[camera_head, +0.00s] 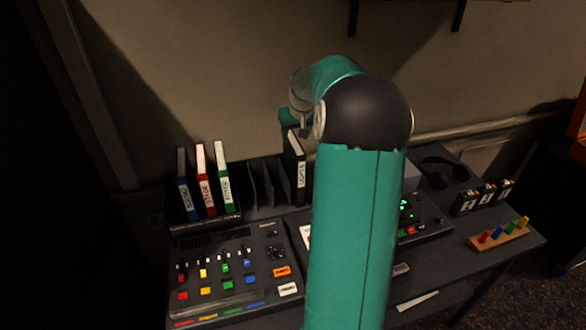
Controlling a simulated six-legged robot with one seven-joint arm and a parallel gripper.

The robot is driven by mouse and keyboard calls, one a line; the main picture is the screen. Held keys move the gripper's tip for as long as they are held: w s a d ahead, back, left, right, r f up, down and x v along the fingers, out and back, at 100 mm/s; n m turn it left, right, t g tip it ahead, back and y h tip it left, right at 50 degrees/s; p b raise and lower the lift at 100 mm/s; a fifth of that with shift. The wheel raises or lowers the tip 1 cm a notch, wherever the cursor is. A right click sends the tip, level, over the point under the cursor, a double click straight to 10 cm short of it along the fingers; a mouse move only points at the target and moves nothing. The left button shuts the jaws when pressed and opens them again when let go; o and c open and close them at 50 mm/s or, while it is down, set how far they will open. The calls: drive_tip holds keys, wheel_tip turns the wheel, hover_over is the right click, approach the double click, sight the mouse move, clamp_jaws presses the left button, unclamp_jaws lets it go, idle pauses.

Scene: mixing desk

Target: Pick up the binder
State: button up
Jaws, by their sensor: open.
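A black binder (298,160) with a white spine label stands upright near the middle of the desk's back, at the right end of a dark divider rack. Three more binders stand leaning slightly in a holder at the left: a blue one (186,184), a red one (205,178) and a green one (224,177). My gripper (294,124) is open, pointing down at the top of the black binder. Part of the gripper and the binder's right side are hidden by my arm. I cannot tell whether the fingers touch the binder.
A mixing console (236,262) with coloured faders fills the desk's left front. Empty dark dividers (266,184) stand left of the black binder. At the right are headphones (444,170), small black boxes (484,196) and a wooden block with coloured pegs (500,236). A wall stands behind.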

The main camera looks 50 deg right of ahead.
sight(294, 141)
drive_tip(key=x, duration=0.5)
drive_tip(key=shift+w+d+f, duration=0.2)
drive_tip(key=shift+w, duration=0.15)
drive_tip(key=shift+f, duration=0.25)
idle(0.3)
drive_tip(key=shift+c, duration=0.2)
clamp_jaws()
